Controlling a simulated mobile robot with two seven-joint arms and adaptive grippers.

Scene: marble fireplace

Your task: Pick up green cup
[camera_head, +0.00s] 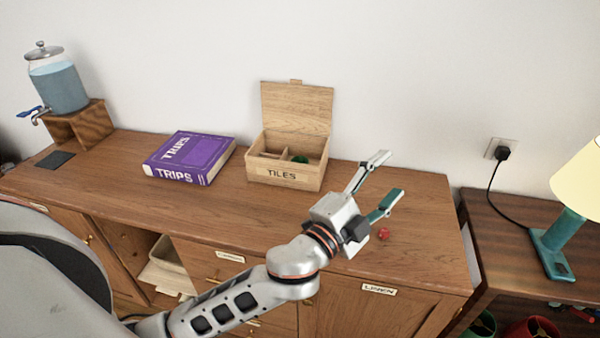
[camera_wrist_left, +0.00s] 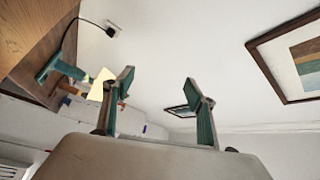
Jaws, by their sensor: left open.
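A green cup-like thing (camera_head: 482,326) shows in part at the bottom edge of the head view, low by the dark side table; the frame cuts off the rest. My left gripper (camera_head: 388,177) is open and empty above the right end of the wooden cabinet, well up and left of the green thing. My right gripper is in neither view.
A red container (camera_head: 534,329) sits beside the green one. The side table (camera_head: 505,225) holds a teal lamp (camera_head: 560,232). The cabinet (camera_head: 215,215) bears a purple book (camera_head: 190,157), an open tiles box (camera_head: 285,176), a small red die (camera_head: 383,234) and a water dispenser (camera_head: 60,85).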

